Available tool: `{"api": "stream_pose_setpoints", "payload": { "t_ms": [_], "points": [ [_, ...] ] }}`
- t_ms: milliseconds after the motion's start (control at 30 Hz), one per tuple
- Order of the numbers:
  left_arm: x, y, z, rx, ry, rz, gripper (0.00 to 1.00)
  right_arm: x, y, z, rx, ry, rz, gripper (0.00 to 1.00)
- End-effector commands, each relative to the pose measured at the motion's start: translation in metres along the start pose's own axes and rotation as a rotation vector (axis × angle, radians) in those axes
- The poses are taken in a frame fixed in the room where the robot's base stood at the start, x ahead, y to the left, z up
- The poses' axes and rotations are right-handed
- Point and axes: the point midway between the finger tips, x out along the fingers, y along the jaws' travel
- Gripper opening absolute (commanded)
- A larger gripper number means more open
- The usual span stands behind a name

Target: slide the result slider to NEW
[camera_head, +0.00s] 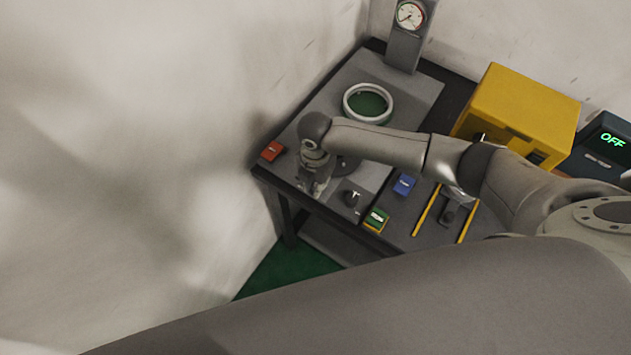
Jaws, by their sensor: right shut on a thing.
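My right gripper (313,186) points down at the front left of the grey workbench plate (340,90). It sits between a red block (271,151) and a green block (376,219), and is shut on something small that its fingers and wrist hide. I cannot make out the result slider or a NEW mark for sure; the labels on the blocks are too small to read. A dark knob (352,198) stands on the plate just right of the gripper. My left gripper is not in view.
A white ring (368,88) lies behind my right arm, below a dial gauge (410,15) on a post. A blue block (404,184), yellow rails (426,208), a yellow box (520,105) and a display (606,145) reading OFF stand to the right. A wall borders the left.

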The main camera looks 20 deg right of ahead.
Motion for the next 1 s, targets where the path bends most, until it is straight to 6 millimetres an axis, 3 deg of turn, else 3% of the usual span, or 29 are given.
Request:
{"api": "stream_pose_setpoints", "payload": {
  "t_ms": [200, 467, 700, 733, 800, 900, 1000],
  "points": [
    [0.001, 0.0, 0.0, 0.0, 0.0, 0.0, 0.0, 0.0, 0.003, 0.0, 0.001, 0.0, 0.001, 0.0],
    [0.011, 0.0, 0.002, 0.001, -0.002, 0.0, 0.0, 0.0, 0.031, 0.001, 0.001, -0.001, 0.002, 0.0],
    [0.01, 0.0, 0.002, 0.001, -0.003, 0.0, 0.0, -0.001, 0.031, 0.001, 0.001, -0.001, 0.0, 0.0],
    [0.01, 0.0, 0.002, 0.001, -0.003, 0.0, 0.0, -0.001, 0.031, 0.001, 0.001, -0.001, 0.0, 0.17],
    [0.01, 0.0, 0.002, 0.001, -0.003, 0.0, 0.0, -0.001, 0.031, 0.001, 0.001, -0.001, 0.0, 0.26],
    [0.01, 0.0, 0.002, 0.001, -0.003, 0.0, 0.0, -0.001, 0.03, 0.001, 0.001, 0.0, 0.0, 0.38],
    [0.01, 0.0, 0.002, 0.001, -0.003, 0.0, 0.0, -0.001, 0.03, 0.001, 0.001, 0.0, 0.0, 0.38]
  ]
}}
